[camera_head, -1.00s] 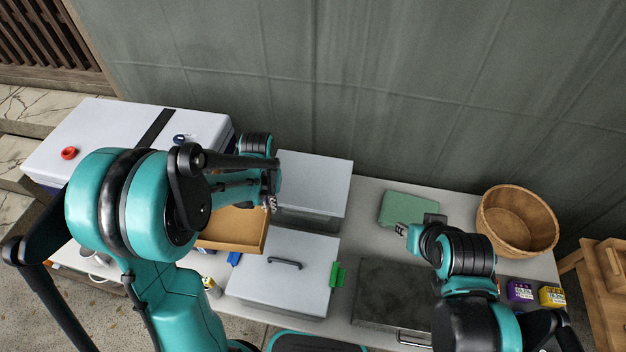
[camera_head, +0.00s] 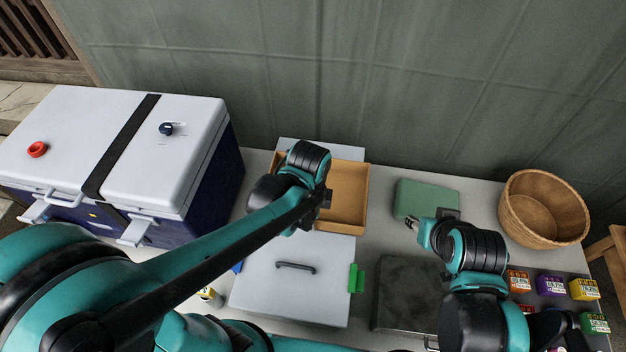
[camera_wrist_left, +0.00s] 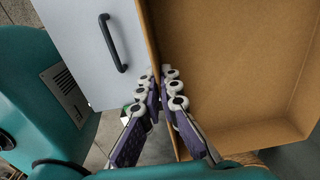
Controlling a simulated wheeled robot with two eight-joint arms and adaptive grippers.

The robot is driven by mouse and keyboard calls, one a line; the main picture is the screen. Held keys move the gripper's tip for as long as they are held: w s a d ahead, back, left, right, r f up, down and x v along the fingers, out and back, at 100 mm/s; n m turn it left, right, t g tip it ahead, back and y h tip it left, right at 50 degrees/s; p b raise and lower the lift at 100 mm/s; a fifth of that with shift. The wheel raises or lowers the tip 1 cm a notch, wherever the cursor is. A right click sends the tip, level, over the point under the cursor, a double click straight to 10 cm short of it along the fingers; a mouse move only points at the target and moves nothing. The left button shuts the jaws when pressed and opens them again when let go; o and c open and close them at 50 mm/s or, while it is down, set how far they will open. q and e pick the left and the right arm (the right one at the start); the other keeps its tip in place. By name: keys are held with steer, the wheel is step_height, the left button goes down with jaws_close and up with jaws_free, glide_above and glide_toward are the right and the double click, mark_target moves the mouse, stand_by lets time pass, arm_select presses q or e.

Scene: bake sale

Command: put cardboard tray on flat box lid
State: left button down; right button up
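The brown cardboard tray (camera_head: 345,195) is over the flat white box lid (camera_head: 297,147) at the back of the table. It covers most of the lid; whether it touches it cannot be told. My left gripper (camera_head: 325,198) is at the tray's left wall. In the left wrist view the fingers of this gripper (camera_wrist_left: 162,78) sit on either side of the tray's wall, pinching it, and the tray (camera_wrist_left: 225,70) extends to the right. My right gripper (camera_head: 414,226) is by the green case, its fingers too small to read.
A grey-white box with a dark handle (camera_head: 285,285) stands in front of the tray. A large cooler (camera_head: 185,165) is at the left. The green case (camera_head: 425,197), a wicker basket (camera_head: 540,215), a dark slab (camera_head: 405,295) and several small coloured boxes (camera_head: 550,285) are at the right.

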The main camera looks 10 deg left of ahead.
arm_select(q)
steer(key=w+a+f+b, duration=0.2)
steer(key=w+f+b, duration=0.3)
steer(key=w+f, duration=0.5)
steer(key=shift+w+a+f, duration=0.4)
steer(key=shift+s, duration=0.1)
steer(key=c, duration=2.2)
jaws_free()
steer(key=shift+f+b, duration=0.2)
steer(key=shift+b, duration=0.15)
steer(key=o, duration=0.5)
steer(key=shift+r, duration=0.1)
